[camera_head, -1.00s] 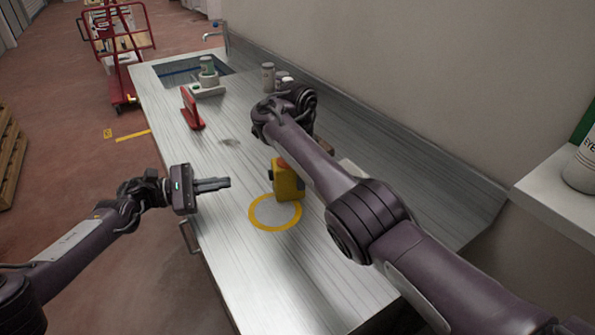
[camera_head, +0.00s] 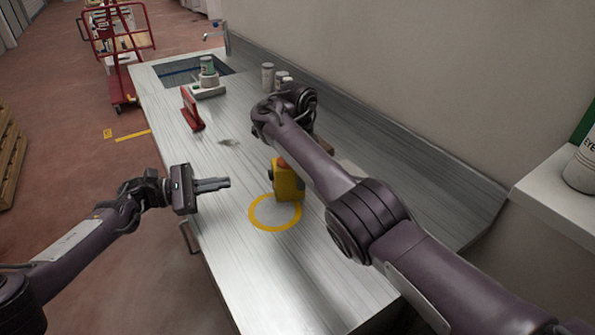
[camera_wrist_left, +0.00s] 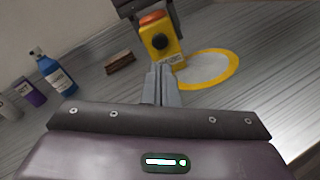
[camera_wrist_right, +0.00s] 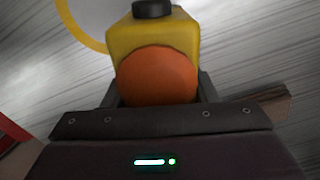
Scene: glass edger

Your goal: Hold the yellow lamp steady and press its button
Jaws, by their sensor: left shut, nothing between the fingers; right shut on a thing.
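The yellow lamp (camera_head: 287,184) stands on the metal counter at the far edge of the yellow ring (camera_head: 274,226), partly hidden by my right arm in the head view.
A red stand (camera_head: 192,110) and a sink (camera_head: 180,73) lie farther back on the counter (camera_head: 240,270). A blue bottle (camera_wrist_left: 55,76) and a brown brush-like block (camera_wrist_left: 120,63) stand beyond the lamp. The counter's near part is clear.

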